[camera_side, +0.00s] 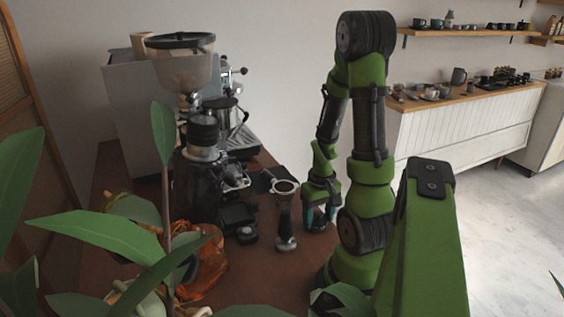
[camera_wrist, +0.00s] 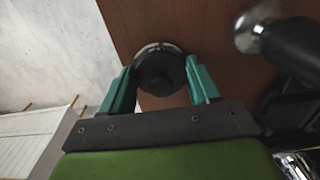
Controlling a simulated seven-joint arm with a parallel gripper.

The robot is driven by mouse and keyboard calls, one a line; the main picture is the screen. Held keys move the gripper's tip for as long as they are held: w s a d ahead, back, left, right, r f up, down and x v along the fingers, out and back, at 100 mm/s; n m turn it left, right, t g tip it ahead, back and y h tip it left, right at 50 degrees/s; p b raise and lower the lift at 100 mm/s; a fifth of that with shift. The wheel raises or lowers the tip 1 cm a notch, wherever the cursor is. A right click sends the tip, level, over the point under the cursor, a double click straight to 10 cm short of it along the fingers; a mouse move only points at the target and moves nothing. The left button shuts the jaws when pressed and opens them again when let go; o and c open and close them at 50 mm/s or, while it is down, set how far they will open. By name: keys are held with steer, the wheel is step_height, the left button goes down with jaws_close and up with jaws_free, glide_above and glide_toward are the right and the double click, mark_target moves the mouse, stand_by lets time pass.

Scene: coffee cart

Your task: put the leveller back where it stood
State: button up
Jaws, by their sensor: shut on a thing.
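The leveller (camera_wrist: 160,72) is a round dark disc with a shiny metal band and a dark knob. In the wrist view it sits between the two teal fingers of my gripper (camera_wrist: 158,78), over the brown wooden top near its edge. My gripper is shut on it. In the side view my gripper (camera_side: 320,215) points down at the right part of the cart, and the leveller (camera_side: 316,222) shows dark between the fingers. I cannot tell whether its underside touches the wood. No marked standing place for it can be made out.
A tool with a dark handle and metal base (camera_side: 286,243) stands just left of my gripper, with a portafilter (camera_side: 285,187) behind it. A small dark round item (camera_side: 246,235) and the grinder (camera_side: 200,190) are further left. Plant leaves (camera_side: 110,235) cover the front left.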

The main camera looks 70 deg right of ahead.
mark_target(319, 214)
steer(key=o, duration=1.2)
steer(key=shift+f, duration=0.1)
steer(key=shift+c, duration=0.2)
step_height(319, 214, up, 12)
steer(key=w+a+r+n+t, duration=0.25)
steer(key=w+a+r, duration=0.25)
steer(key=w+a, duration=0.4)
steer(key=w+a+r+n+t+y, duration=0.1)
steer(key=a+r+t, duration=0.1)
steer(key=a, duration=0.5)
steer(key=w+a+r+n+t+y, duration=0.1)
steer(key=a+r+t, duration=0.1)
steer(key=a+r, duration=0.2)
steer(key=a, duration=0.3)
steer(key=shift+a+r+t, duration=0.15)
steer(key=shift+a+t, duration=0.1)
steer(key=shift+t, duration=0.1)
steer(key=shift+n, duration=0.25)
